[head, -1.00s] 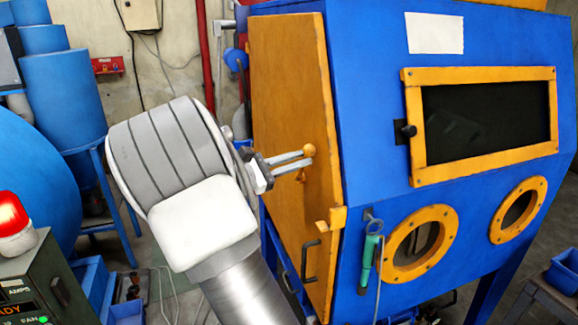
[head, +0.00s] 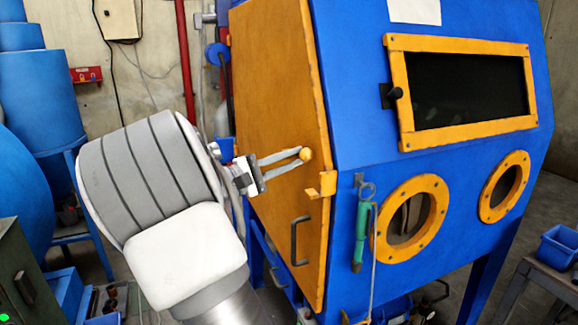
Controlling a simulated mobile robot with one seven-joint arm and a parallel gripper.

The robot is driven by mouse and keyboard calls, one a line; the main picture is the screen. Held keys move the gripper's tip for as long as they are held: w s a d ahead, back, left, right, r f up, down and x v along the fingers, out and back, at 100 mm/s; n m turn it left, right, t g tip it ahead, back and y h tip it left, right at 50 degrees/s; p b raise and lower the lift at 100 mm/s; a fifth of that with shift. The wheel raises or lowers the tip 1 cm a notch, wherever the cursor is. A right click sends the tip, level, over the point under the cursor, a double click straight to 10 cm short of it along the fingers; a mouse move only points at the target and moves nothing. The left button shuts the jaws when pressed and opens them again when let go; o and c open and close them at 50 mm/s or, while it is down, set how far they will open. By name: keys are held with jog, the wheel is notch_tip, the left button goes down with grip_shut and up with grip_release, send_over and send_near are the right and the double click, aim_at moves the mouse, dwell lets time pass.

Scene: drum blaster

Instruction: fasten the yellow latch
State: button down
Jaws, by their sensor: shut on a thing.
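The yellow latch shows as a round yellow knob (head: 306,154) at the front edge of the orange-yellow side door (head: 270,110) of the blue cabinet. The rest of the latch is hidden behind the fingers. My gripper (head: 300,156) reaches in from the left, its two long grey fingers shut on the latch at the knob. A yellow bracket (head: 326,184) stands out from the cabinet's front edge, just below and right of the knob. The door lies along the cabinet's side edge; I cannot tell whether a gap remains.
A dark door handle (head: 294,241) is below the latch. A green tool (head: 359,238) hangs on the blue front (head: 345,130), beside a round yellow port (head: 379,252). A blue bin (head: 562,246) stands at the right. Blue tanks (head: 40,100) stand at the left.

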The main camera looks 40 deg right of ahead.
jog(key=shift+s+f+m+g+b, duration=0.1)
jog(key=shift+f+m+g+b, duration=0.2)
jog(key=shift+f+m+b, duration=0.8)
jog(key=shift+s+f+m+g+b, duration=0.1)
jog(key=shift+f+m+g+b, duration=0.2)
jog(key=shift+f+m+b, duration=0.8)
jog(key=shift+a+r+m+b, duration=0.1)
jog(key=shift+r+m+b, duration=0.2)
jog(key=shift+b, duration=0.1)
jog(key=c, duration=0.8)
grip_release()
jog(key=shift+c, duration=0.2)
jog(key=shift+a, duration=0.1)
jog(key=p+v, duration=0.1)
jog(key=v, duration=1.6)
jog(key=shift+f+p, duration=0.25)
jog(key=shift+p, duration=0.15)
